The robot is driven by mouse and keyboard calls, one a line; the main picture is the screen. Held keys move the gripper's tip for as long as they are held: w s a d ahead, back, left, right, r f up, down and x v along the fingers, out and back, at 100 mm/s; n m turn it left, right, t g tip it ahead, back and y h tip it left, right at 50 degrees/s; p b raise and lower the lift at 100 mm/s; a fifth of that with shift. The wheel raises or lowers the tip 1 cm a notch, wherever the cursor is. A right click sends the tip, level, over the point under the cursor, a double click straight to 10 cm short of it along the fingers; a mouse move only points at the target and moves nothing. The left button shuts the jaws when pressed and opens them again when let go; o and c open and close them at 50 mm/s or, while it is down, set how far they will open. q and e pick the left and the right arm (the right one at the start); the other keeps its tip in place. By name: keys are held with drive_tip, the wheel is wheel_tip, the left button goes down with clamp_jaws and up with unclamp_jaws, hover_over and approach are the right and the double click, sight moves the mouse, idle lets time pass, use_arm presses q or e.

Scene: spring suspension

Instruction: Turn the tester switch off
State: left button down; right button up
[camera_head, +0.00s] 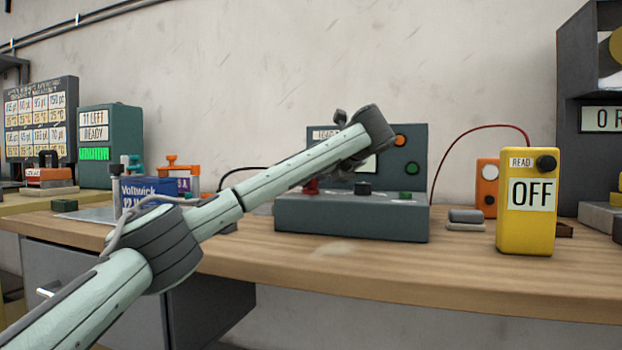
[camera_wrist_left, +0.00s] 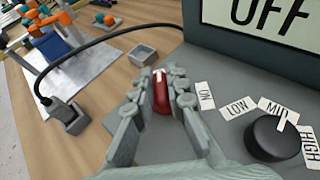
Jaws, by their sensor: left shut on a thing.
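The tester (camera_head: 352,220) is a dark grey-green box with an upright back panel on the wooden bench, in the middle of the head view. Its red switch (camera_wrist_left: 161,96) has a white mark at its far end and sits beside an "ON" label (camera_wrist_left: 204,95). My left gripper (camera_wrist_left: 162,86) is shut on the red switch, one finger on each side. The tester's screen (camera_wrist_left: 268,18) reads "OFF" in the left wrist view. A black knob (camera_wrist_left: 272,138) stands to the right among LOW, MID and HIGH labels. My left forearm hides part of the panel in the head view. My right gripper is not in view.
A yellow meter (camera_head: 526,205) reading "OFF" stands to the right on the bench (camera_head: 470,275). A blue Voltwick battery (camera_head: 147,192) is at the left, partly behind my arm. A black cable (camera_wrist_left: 110,37) runs close to the left of my gripper.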

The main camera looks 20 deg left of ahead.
use_arm(q)
drive_tip(key=c, duration=1.5)
unclamp_jaws()
drive_tip(key=shift+f, duration=0.1)
drive_tip(key=shift+c, duration=0.2)
drive_tip(key=v, duration=1.1)
drive_tip(key=shift+s+d+r, duration=0.15)
drive_tip(key=shift+r, duration=0.15)
drive_tip(key=shift+s+d, duration=0.15)
